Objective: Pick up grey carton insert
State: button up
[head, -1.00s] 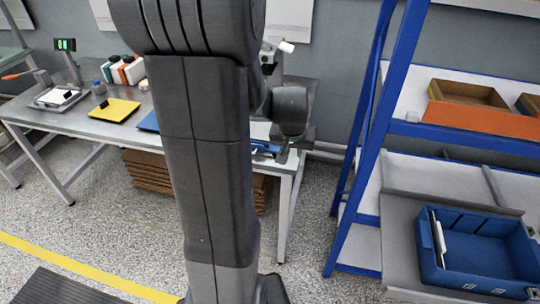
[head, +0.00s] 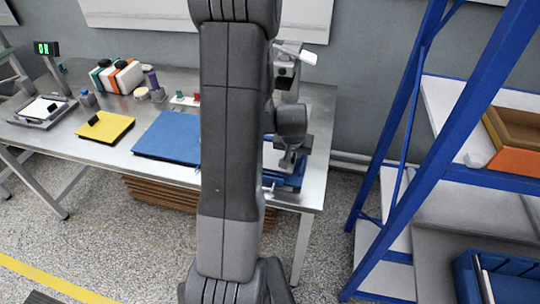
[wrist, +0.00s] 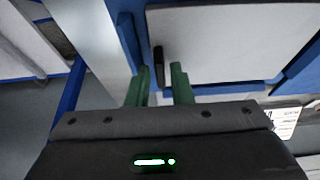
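I cannot surely pick out the grey carton insert in either view. A flat light-grey panel (wrist: 235,45) with blue edging lies just beyond my fingers in the wrist view; I cannot tell whether it is the insert. A short dark bar (wrist: 158,62) stands at its left edge, in line with the gap between the fingers. My gripper (wrist: 159,76) has two green fingers standing apart, with nothing seen held between them. In the head view the arm end hangs over a blue fixture (head: 288,182) at the table's right end, and the fingers are hard to see.
The metal table (head: 100,155) holds a blue mat (head: 168,138), a yellow pad (head: 106,127), a scale (head: 45,110) and bottles (head: 128,76). A blue rack (head: 440,150) stands at right with an orange-fronted bin (head: 515,160) and a blue tote (head: 515,285). Floor between table and rack is clear.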

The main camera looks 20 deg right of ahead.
jog(key=shift+w+d+f, duration=0.1)
jog(key=shift+w+f, duration=0.05)
jog(key=shift+f, duration=0.25)
grip_shut()
jog(key=shift+r, duration=0.1)
